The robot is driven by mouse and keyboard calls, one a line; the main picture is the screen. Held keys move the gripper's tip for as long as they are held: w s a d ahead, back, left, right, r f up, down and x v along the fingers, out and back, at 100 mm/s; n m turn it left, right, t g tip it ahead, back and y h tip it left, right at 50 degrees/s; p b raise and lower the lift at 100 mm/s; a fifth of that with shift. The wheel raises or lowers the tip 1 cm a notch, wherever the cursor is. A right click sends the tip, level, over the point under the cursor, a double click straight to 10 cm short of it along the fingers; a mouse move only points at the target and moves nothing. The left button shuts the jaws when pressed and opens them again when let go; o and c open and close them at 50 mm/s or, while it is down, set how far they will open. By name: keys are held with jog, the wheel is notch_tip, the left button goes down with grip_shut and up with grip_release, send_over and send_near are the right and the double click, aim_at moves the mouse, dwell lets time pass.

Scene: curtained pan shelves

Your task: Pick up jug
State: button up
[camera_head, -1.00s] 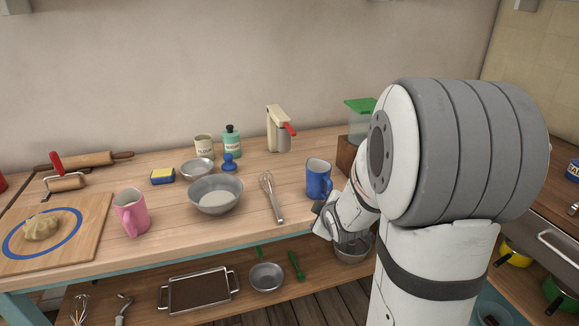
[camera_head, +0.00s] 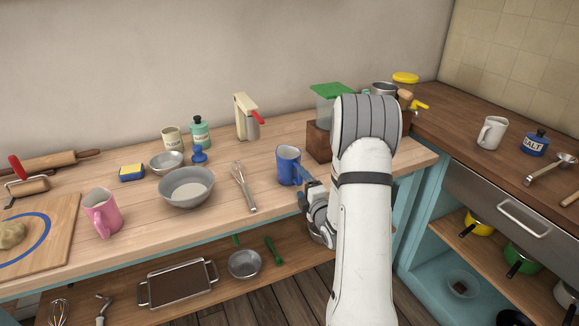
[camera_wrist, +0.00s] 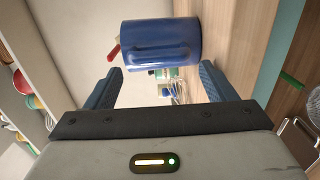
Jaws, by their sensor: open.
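A blue jug (camera_head: 288,165) stands upright near the front edge of the wooden counter. In the wrist view, the blue jug (camera_wrist: 160,44) fills the top middle, ahead of and beyond the fingertips. My gripper (camera_head: 305,184) is just right of and in front of the blue jug, at the counter edge. In the wrist view, my gripper (camera_wrist: 160,82) is open, its two dark blue fingers apart with nothing between them. A pink jug (camera_head: 102,212) stands further left on the counter, and a white jug (camera_head: 491,131) stands on the right-hand counter.
A whisk (camera_head: 243,187) and a metal bowl (camera_head: 187,188) lie left of the blue jug. A green-lidded container (camera_head: 332,105) on a wooden block (camera_head: 318,143) stands behind it to the right. A shelf below holds a tray (camera_head: 178,284) and a pan (camera_head: 245,264).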

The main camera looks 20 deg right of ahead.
aim_at(299, 179)
jog(key=w+p, duration=0.1)
jog(key=w, duration=0.3)
jog(key=shift+s, duration=0.1)
jog(key=shift+r, duration=0.1)
jog(key=c, duration=1.1)
notch_tip(299, 179, up, 10)
jog(key=shift+r+b, duration=0.1)
jog(key=shift+b, duration=0.75)
